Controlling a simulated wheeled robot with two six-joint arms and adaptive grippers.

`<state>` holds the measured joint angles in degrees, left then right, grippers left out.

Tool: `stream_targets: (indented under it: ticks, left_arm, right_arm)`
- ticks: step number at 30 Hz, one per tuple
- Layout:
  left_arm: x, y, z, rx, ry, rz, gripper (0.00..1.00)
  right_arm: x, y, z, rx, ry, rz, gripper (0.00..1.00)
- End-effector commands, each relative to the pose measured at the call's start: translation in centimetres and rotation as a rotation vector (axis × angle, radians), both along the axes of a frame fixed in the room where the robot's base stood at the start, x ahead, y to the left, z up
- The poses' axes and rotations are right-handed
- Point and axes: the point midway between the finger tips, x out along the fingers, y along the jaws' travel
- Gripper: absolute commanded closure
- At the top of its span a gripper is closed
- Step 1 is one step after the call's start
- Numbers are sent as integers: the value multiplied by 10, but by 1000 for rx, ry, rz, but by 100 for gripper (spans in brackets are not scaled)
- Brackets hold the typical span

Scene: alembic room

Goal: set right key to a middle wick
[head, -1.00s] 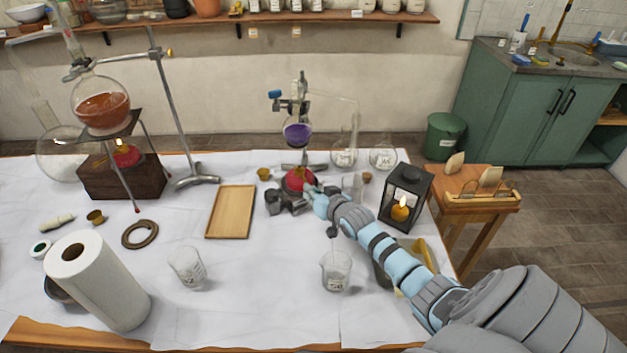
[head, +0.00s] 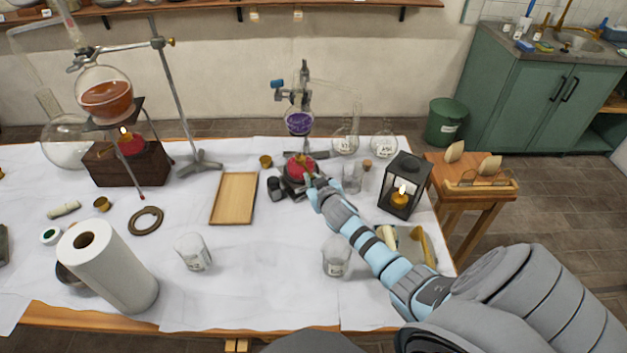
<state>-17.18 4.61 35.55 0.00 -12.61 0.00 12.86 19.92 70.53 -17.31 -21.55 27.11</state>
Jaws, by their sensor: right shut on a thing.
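The right red burner (head: 302,167) stands under the round flask of purple liquid (head: 299,123) on its stand, at the middle of the table. My right gripper (head: 287,187) is at the front of this burner, low against its base. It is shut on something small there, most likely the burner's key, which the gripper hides. The wick height and any flame on this burner cannot be made out. The left red burner (head: 131,146) burns with a small flame under the flask of orange liquid (head: 106,98). My left gripper is not in view.
A black lantern (head: 404,186) with a lit candle stands right of my right forearm. Beakers (head: 337,256) (head: 193,252), a wooden tray (head: 234,199) and a paper towel roll (head: 107,266) stand on the table. The front middle of the white cloth is clear.

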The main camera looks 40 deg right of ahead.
Motion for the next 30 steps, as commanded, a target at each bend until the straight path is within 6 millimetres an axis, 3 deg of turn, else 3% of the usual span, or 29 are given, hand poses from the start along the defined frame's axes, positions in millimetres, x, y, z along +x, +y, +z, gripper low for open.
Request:
stream_targets:
  ticks: [5,6,9,20,25,30]
  left_arm:
    - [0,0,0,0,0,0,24]
    - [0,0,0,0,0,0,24]
    - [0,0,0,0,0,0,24]
    - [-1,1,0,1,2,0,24]
    - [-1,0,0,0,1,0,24]
    - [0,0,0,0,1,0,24]
  right_arm:
    - [0,0,1,1,-2,1,100]
    - [0,0,1,1,-2,1,87]
    - [0,0,1,1,-2,1,71]
    - [-3,1,1,0,-1,1,70]
    - [-26,10,11,-1,-1,4,70]
    - [-69,26,29,0,1,3,70]
